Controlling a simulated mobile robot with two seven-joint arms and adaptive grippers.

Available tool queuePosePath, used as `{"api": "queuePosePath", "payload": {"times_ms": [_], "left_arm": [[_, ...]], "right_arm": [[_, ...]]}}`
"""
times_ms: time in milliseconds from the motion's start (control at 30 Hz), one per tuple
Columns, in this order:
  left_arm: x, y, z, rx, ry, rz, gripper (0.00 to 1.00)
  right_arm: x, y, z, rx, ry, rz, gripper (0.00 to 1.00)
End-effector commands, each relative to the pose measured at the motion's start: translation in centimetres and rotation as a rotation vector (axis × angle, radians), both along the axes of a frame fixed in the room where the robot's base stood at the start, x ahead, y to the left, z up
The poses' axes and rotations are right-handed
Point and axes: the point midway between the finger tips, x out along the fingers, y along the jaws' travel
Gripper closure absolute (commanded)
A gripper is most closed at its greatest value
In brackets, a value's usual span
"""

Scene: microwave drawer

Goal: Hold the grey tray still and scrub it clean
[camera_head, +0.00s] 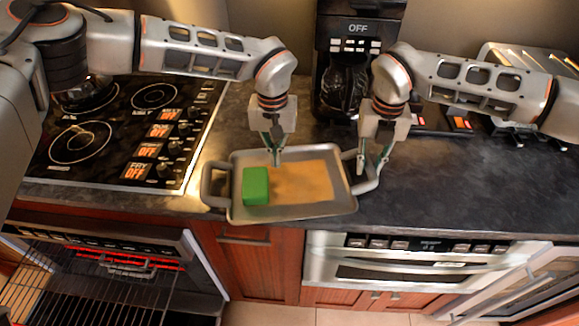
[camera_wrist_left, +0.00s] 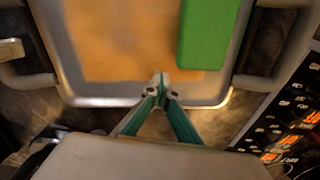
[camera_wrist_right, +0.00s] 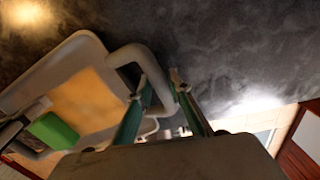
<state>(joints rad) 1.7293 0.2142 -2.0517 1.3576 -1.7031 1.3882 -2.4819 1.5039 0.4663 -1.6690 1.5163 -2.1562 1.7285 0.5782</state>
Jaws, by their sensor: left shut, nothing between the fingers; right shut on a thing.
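The grey tray (camera_head: 240,165) lies on the dark counter, its front edge close to the counter's front edge. An orange-brown patch (camera_head: 305,182) covers much of its inside. A green sponge (camera_head: 256,187) rests in the left part of the tray. My left gripper (camera_head: 276,162) is shut and empty, over the tray's back part, to the right of the sponge. In the left wrist view the sponge (camera_wrist_left: 208,35) is beside its fingertips, apart from them. My right gripper (camera_head: 369,176) is shut on the tray's right handle (camera_head: 372,184); the handle (camera_wrist_right: 140,62) also shows between its fingers in the right wrist view.
A stove (camera_head: 120,130) is to the left and a coffee maker (camera_head: 355,70) stands behind the tray. A toaster (camera_head: 510,60) is at the back right. An open oven with a rack (camera_head: 90,285) is below left. The counter (camera_head: 470,185) right of the tray is clear.

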Motion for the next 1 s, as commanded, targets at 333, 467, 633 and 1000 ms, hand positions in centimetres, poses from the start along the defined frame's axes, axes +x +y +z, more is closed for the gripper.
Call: {"api": "queuePosePath", "payload": {"times_ms": [333, 467, 633, 1000], "left_arm": [[0.0, 0.0, -0.5, 0.000, 0.000, 0.000, 1.00], [0.0, 0.0, -0.7, 0.000, 0.000, 0.000, 1.00], [0.0, 0.0, -0.9, 0.000, 0.000, 0.000, 1.00], [0.1, 1.2, -1.0, 0.003, 0.001, 0.002, 1.00]], "right_arm": [[0.0, -0.1, 0.0, -0.001, -0.001, -0.003, 1.00], [0.0, -0.1, 0.0, -0.001, -0.001, -0.003, 1.00], [0.0, -0.1, 0.0, -0.001, -0.001, -0.003, 1.00], [0.0, -0.1, 0.0, -0.001, -0.001, -0.004, 1.00]]}}
